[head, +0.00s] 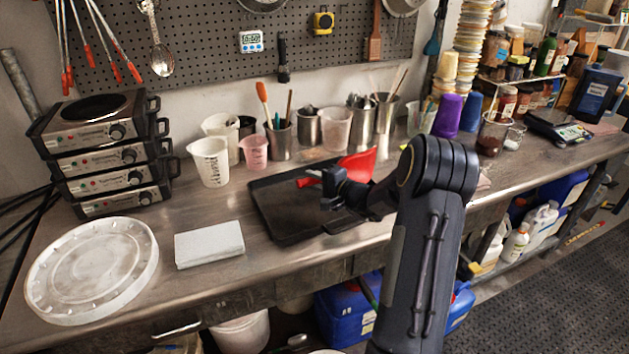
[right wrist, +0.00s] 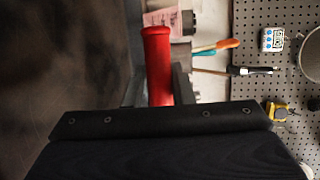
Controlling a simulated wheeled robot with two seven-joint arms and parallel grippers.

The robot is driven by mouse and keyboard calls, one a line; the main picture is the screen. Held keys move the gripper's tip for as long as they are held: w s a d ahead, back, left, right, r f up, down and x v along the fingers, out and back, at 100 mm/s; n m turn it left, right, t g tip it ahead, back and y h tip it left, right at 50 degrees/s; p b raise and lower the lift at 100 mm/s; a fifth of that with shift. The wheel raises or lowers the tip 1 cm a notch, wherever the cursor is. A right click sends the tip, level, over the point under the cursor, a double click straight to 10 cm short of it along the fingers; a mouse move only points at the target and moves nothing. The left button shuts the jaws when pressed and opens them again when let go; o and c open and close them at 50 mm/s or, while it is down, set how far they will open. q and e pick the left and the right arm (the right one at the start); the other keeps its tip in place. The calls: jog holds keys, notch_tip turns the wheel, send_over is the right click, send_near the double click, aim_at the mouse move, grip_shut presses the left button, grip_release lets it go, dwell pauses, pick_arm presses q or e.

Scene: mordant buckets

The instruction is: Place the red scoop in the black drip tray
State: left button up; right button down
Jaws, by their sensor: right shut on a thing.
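The red scoop (head: 357,164) is held over the black drip tray (head: 272,212), with its wide part to the right and its handle end to the left. My right gripper (head: 328,183) is shut on the scoop's handle. In the right wrist view the red handle (right wrist: 157,62) stands out between the two fingers (right wrist: 157,90). The tray lies flat on the steel bench. My gripper and forearm hide part of the scoop and the tray's right side. Whether the scoop touches the tray cannot be told. My left gripper is not in view.
A folded white cloth (head: 209,244) and a round white lid (head: 92,268) lie left of the tray. Cups and metal containers (head: 309,130) with tools stand behind it. Stacked hot plates (head: 100,150) stand at the left. A pegboard (head: 200,50) hangs behind.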

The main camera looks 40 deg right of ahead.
jog(key=shift+f, duration=0.3)
jog(key=shift+r, duration=0.1)
jog(key=shift+f+b, duration=0.3)
jog(key=shift+b, duration=0.15)
jog(key=c, duration=1.3)
grip_release()
jog(key=shift+r, duration=0.1)
jog(key=shift+o, duration=0.2)
jog(key=shift+r, duration=0.1)
jog(key=shift+r+p, duration=0.2)
jog(key=shift+p, duration=0.35)
jog(key=a+b+v, duration=0.1)
jog(key=b+v, duration=0.1)
jog(key=v, duration=1)
jog(key=shift+d+b, duration=0.4)
jog(key=shift+d, duration=0.1)
